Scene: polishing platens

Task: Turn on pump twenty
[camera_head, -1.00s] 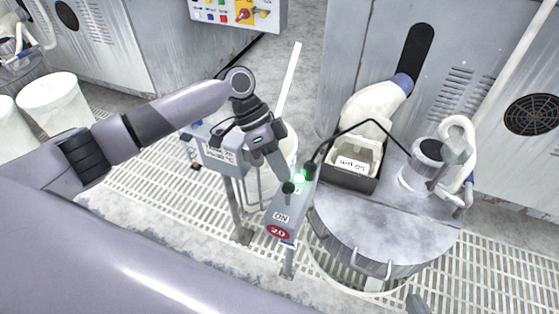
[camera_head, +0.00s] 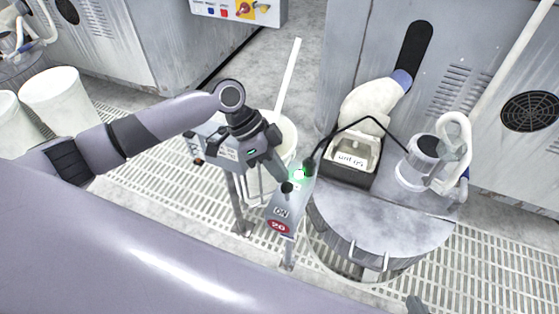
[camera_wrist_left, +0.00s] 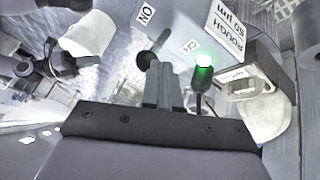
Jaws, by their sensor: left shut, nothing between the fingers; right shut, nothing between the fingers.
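The pump twenty switch box (camera_head: 270,218) is a narrow grey box on a post, with a red "20" label (camera_head: 278,227) and an "ON" label (camera_head: 281,211). A black-knobbed lever (camera_head: 287,187) stands on its top face, and a green lamp (camera_head: 299,174) beyond it glows. My left gripper (camera_head: 283,181) is shut and empty, its fingertips close beside the lever; contact cannot be told. In the left wrist view, the shut fingers (camera_wrist_left: 162,84) are just below the black knob (camera_wrist_left: 146,60), and the lamp (camera_wrist_left: 204,76) glows to their right. Only a small tip of my right gripper (camera_head: 415,303) shows at the bottom edge.
A second grey box (camera_head: 218,147) on a post stands left of the switch box. A round metal platen (camera_head: 385,215) with a black tray (camera_head: 350,178) and a white hose is close on the right. White buckets (camera_head: 55,95) stand at the left. A white grating covers the floor.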

